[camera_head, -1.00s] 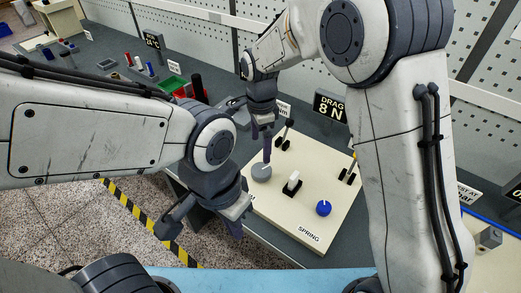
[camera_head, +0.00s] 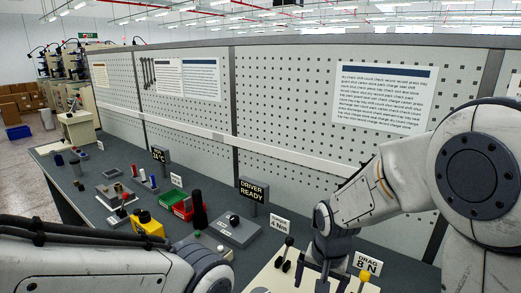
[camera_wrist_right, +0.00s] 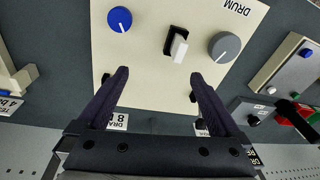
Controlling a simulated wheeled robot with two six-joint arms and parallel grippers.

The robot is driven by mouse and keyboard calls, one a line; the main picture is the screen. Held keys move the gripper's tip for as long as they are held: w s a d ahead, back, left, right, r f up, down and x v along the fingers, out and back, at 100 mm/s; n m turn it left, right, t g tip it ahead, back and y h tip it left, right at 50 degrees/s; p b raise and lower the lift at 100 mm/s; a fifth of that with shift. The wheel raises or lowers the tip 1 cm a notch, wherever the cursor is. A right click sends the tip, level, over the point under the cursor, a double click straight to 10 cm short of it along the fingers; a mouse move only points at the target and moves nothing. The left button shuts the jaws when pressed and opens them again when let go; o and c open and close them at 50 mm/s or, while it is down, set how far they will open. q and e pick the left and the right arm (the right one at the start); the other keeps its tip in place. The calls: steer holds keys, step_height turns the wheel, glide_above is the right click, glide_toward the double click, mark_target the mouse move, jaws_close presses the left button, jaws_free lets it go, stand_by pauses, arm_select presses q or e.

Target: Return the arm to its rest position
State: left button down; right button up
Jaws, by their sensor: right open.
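My right gripper (camera_head: 326,278) hangs at the bottom right of the head view, over the cream panel (camera_head: 262,277). In the right wrist view my right gripper (camera_wrist_right: 160,76) is open, with nothing between its two dark fingers. Beyond its fingertips lie the blue knob (camera_wrist_right: 119,19), the white switch (camera_wrist_right: 179,49) and the grey knob (camera_wrist_right: 224,46) of the panel, all apart from the fingers. My left arm crosses the bottom left of the head view; its gripper is out of frame.
Dark levers (camera_head: 287,252) and a DRAG sign (camera_head: 368,264) stand close to my right gripper. A yellow device (camera_head: 147,226), a black cylinder (camera_head: 198,210) and a DRIVER READY display (camera_head: 253,192) stand farther along the grey bench. A pegboard wall (camera_head: 290,110) rises behind.

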steer(key=s+d+n, duration=0.5)
steer(key=s+d, duration=0.1)
steer(key=s+a+r+n+g, duration=0.1)
steer(key=s+a+r+n, duration=0.1)
steer(key=s+a, duration=0.5)
steer(key=s+a+r+n, duration=0.3)
steer(key=s+a+n, duration=0.2)
steer(key=s+a, duration=0.2)
steer(key=shift+g+y, duration=0.4)
steer(key=shift+a, duration=0.1)
